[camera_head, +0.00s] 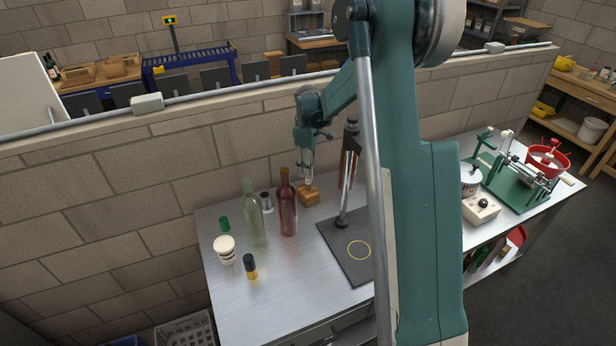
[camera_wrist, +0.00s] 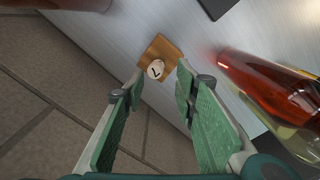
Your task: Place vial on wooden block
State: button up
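A wooden block (camera_head: 308,196) lies on the metal table near the back wall. It also shows in the wrist view (camera_wrist: 166,46). A small round pale top with a dark mark (camera_wrist: 155,69) sits over the block's near part; it looks like the vial seen from above, but its body is not clear. A small amber bottle with a black cap (camera_head: 251,268) stands at the table's front left. My gripper (camera_head: 306,182) is just above the block, pointing down. In the wrist view its green-padded fingers (camera_wrist: 160,88) are spread apart, with nothing gripped between them.
A red-brown bottle (camera_head: 287,208) and a clear bottle (camera_head: 254,222) stand close left of the block. A dark stand base (camera_head: 345,258) lies to the right. A white tub (camera_head: 225,251) and green cap (camera_head: 224,223) are at the left. The table's front middle is clear.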

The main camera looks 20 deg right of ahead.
jog(key=shift+r, duration=2.5)
jog(key=s+a+r+m+t, duration=0.2)
jog(key=s+a+r, duration=0.3)
jog(key=s+r, duration=0.45)
jog(key=s+a+r+m+t, duration=0.2)
jog(key=s+a+r, duration=0.5)
jog(key=s, duration=0.4)
jog(key=s+a+m+t, duration=0.1)
jog(key=s+a+m, duration=0.1)
jog(key=s, duration=0.9)
jog(key=s+a+f+m+t, duration=0.1)
jog(key=s+a+m+t, duration=0.1)
jog(key=s, duration=0.8)
jog(key=shift+s+a+m, duration=0.35)
jog(key=shift+a+m, duration=0.15)
